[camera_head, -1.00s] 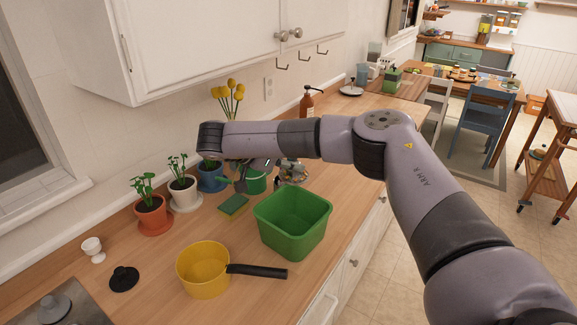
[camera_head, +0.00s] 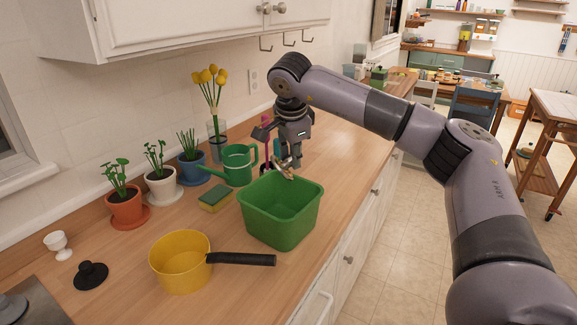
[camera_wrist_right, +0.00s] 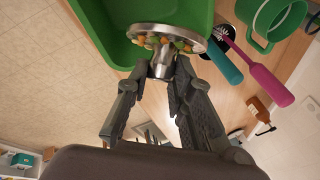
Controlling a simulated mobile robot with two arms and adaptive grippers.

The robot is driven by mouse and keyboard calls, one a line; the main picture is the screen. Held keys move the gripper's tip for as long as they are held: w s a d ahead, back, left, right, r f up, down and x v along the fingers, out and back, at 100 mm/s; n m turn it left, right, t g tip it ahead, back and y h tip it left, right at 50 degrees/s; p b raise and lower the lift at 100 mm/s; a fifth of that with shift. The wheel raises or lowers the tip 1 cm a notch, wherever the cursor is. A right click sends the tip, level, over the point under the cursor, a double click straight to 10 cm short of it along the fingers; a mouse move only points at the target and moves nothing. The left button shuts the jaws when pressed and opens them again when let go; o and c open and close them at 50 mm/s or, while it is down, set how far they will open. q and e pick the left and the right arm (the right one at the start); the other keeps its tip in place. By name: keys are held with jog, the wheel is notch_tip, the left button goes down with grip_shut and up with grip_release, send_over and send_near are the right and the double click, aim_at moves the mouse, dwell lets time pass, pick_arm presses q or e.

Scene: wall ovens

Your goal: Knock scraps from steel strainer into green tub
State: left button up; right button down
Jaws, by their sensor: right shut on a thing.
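The steel strainer (camera_wrist_right: 168,36) shows in the right wrist view as a shallow round dish with orange, green and pale scraps (camera_wrist_right: 165,42) in it. My right gripper (camera_wrist_right: 157,78) is shut on its steel stem. The green tub (camera_head: 281,228) stands on the counter, with its visible inside empty. In the head view my right gripper (camera_head: 288,162) points down at the tub's far rim, with the small strainer (camera_head: 285,171) partly hidden by the fingers. The tub also shows in the wrist view (camera_wrist_right: 102,33), behind the strainer. My left gripper is not in view.
A yellow saucepan (camera_head: 179,263) stands in front of the tub. A sponge (camera_head: 214,197), a green watering can (camera_head: 239,165) and potted plants are to its left. White cupboards (camera_head: 180,28) hang above.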

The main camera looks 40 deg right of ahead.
pick_arm(q)
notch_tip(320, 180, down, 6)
jog(key=b, duration=0.5)
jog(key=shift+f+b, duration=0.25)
jog(key=shift+b, duration=0.05)
pick_arm(e)
jog(key=shift+s+d+f+m+t+y, duration=0.1)
jog(key=shift+d+f+m+t+y, duration=0.2)
jog(key=shift+y, duration=0.6)
jog(key=shift+s+d+f+m+t+y, duration=0.15)
jog(key=shift+f+t+y, duration=0.25)
jog(key=shift+y, duration=0.5)
jog(key=shift+d+f+m+t+y, duration=0.15)
jog(key=shift+d+f+t+y, duration=0.2)
jog(key=shift+y, duration=0.55)
